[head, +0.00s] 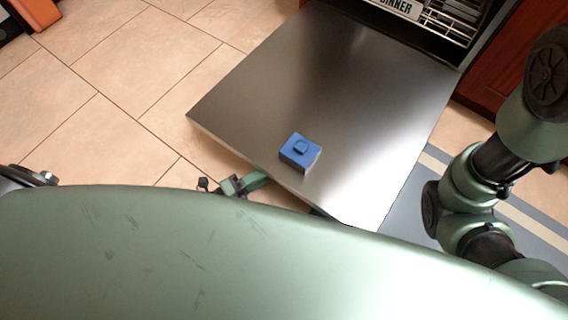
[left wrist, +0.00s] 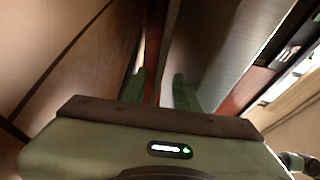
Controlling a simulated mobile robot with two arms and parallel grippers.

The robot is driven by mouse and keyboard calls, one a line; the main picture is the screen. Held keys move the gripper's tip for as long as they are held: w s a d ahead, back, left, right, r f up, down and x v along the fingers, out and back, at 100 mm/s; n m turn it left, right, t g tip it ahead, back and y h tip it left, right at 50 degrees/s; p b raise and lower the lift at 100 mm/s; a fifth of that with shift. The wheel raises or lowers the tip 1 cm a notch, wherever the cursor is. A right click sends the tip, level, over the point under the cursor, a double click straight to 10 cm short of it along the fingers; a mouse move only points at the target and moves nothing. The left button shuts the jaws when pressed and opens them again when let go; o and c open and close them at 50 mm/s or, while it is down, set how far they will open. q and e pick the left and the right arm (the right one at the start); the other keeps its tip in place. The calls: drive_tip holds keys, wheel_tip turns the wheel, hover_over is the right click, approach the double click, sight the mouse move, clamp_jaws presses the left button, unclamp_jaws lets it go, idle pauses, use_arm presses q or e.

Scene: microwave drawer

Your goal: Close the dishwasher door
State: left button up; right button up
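The dishwasher door (head: 350,90) is folded down wide open, a flat steel panel with its hinge side at the top of the head view. A blue box-like piece (head: 300,151) sits on its inner face near the free edge. My left gripper (head: 255,181) shows in part beside the free edge, close to and seemingly below it; contact cannot be told. In the left wrist view its two green fingers (left wrist: 160,92) stand apart with nothing clearly between them. The door's steel panel (left wrist: 232,55) seems to run along their right side. My right arm is at the right; its gripper is out of view.
Red-brown cabinets (head: 515,50) stand at the right. A striped grey mat (head: 425,205) lies beside the door. Tiled floor (head: 120,90) at the left is clear.

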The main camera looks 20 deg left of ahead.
sight(282, 166)
use_arm(q)
drive_tip(key=b+x, duration=0.1)
drive_tip(key=x, duration=0.3)
drive_tip(key=shift+f, duration=0.1)
drive_tip(key=shift+w+d+b, duration=0.25)
drive_tip(key=shift+b, duration=0.05)
clamp_jaws()
idle(1.0)
